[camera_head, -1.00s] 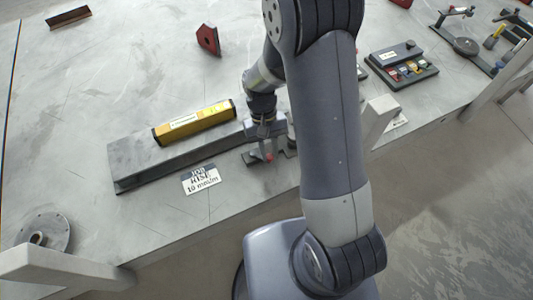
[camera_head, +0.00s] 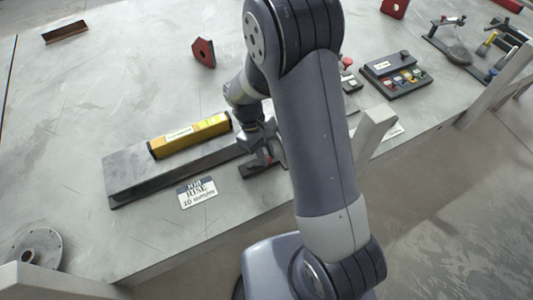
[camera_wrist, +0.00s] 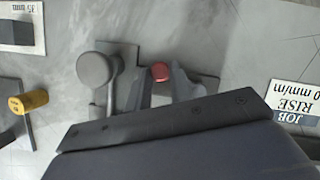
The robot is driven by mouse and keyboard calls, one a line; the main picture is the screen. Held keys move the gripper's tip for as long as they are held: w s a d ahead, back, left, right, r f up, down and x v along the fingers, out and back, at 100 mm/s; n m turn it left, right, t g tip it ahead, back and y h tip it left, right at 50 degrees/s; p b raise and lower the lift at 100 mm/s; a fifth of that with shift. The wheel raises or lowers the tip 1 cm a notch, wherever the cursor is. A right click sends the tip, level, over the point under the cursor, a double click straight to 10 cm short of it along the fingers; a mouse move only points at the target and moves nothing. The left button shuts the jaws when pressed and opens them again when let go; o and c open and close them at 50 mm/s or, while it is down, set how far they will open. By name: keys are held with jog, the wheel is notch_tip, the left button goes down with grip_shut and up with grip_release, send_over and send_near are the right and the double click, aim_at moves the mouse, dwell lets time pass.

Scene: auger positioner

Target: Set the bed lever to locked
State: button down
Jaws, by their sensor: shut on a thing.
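The bed lever's red knob (camera_wrist: 160,72) shows between the two grey fingers of my gripper (camera_wrist: 162,86) in the wrist view. The fingers are shut on it, above a dark plate (camera_wrist: 208,88). The lever's shaft is mostly hidden by the fingers. Which setting the lever is in cannot be told.
A yellow level (camera_head: 190,136) lies on the bar. A JOB RISE sign (camera_head: 197,192) lies in front. A round grey knob (camera_wrist: 96,68) stands close beside my fingers. A button box (camera_head: 396,73) is at right, a red block (camera_head: 204,52) behind. Open table lies at left.

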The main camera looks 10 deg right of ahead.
dwell(0.3)
jog(key=c, duration=1.3)
grip_release()
jog(key=shift+o, duration=0.2)
jog(key=v, duration=1)
jog(key=shift+a+r+b, duration=0.15)
jog(key=shift+r+b, duration=0.15)
jog(key=shift+r, duration=0.1)
jog(key=x, duration=1)
jog(key=shift+f+p, duration=0.3)
jog(key=shift+f, duration=0.1)
